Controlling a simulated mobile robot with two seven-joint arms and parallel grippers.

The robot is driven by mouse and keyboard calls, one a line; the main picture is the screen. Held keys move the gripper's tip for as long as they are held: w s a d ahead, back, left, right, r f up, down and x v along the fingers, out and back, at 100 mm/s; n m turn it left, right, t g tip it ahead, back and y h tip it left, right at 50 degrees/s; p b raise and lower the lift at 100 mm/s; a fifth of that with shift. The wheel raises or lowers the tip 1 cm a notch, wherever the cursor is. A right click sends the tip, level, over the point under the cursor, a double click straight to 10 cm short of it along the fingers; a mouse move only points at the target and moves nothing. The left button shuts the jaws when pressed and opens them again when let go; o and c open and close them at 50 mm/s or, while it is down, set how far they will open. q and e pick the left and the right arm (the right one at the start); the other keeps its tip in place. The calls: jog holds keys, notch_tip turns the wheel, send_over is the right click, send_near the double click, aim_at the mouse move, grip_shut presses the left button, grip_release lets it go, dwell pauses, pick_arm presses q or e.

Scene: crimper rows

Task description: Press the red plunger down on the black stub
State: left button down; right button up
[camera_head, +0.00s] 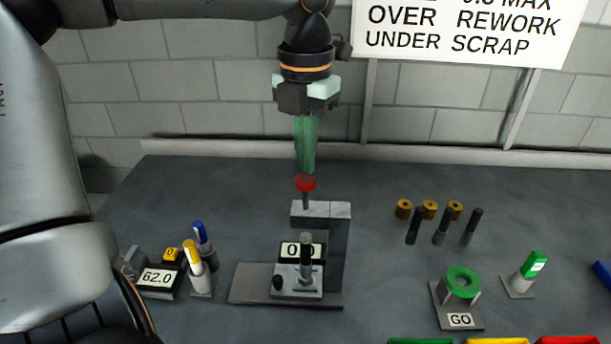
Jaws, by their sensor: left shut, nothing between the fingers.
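The red plunger (306,184) tops a thin dark rod on a grey press stand (338,250). A black stub (306,243) with a greyer lower part stands upright on the stand's base, below the plunger. It partly covers a display that seems to read 0.0. My left gripper (305,172) points straight down with its green fingers shut and empty. Its tips are right at the top of the red plunger; I cannot tell whether they touch it. My right gripper is not in view.
A gauge reading 62.0 (157,278) and blue (199,230) and yellow (191,251) markers stand left. Right are several dark pins (441,228), brass rings (429,210), a green GO ring (463,278), a green marker (534,262) and coloured bins (500,341) at the front edge.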

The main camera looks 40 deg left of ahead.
aim_at(305, 178)
pick_arm(q)
jog(key=shift+f+b, duration=1.8)
jog(key=shift+f, duration=0.55)
notch_tip(305, 178, up, 7)
jog(key=p, duration=0.5)
jog(key=shift+r+p, duration=0.6)
jog(key=shift+r, duration=0.55)
jog(key=shift+f, duration=0.1)
